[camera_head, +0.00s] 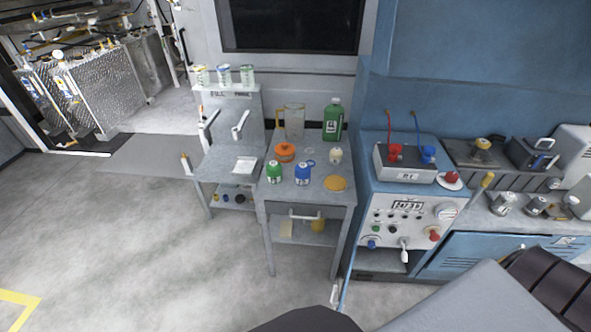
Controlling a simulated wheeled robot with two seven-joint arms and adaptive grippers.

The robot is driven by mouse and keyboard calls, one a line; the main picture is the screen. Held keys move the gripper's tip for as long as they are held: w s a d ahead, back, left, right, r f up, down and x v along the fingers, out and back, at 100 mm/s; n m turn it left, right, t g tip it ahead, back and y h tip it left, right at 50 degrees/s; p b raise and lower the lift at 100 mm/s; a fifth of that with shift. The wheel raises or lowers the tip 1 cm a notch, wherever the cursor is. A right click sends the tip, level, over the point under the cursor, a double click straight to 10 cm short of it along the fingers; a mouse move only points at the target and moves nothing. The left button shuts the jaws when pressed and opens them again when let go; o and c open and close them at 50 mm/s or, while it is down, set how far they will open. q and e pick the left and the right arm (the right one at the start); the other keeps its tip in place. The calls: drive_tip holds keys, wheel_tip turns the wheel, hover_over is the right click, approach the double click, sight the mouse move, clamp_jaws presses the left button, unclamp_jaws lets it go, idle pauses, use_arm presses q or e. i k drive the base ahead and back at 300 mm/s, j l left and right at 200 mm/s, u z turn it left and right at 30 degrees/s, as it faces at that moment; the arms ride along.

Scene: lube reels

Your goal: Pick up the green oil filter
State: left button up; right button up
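A small green can (274,172), which looks like the green oil filter, stands upright near the front left of the grey metal table. A similar blue can (302,173) stands just to its right. A white can (336,155) stands farther back. A larger green bottle (333,120) stands at the back right of the table. Neither of my grippers can be made out in this view. Nothing covers the green can.
The table (263,212) also bears an orange container (285,152), a clear jug (294,121) and a flat yellow-orange disc (336,183). A blue control cabinet (382,231) stands close on the right, a grey stand (216,167) on the left. The floor (150,240) in front and left is clear.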

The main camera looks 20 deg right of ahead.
sight(273, 171)
drive_tip(key=i+j+z, duration=0.1)
drive_tip(key=z, duration=0.35)
drive_tip(key=i+j+z, duration=0.15)
drive_tip(key=z, duration=0.25)
drive_tip(key=i+j+z, duration=0.2)
drive_tip(key=z, duration=0.15)
drive_tip(key=i+j+z, duration=0.2)
drive_tip(key=j+z, duration=0.15)
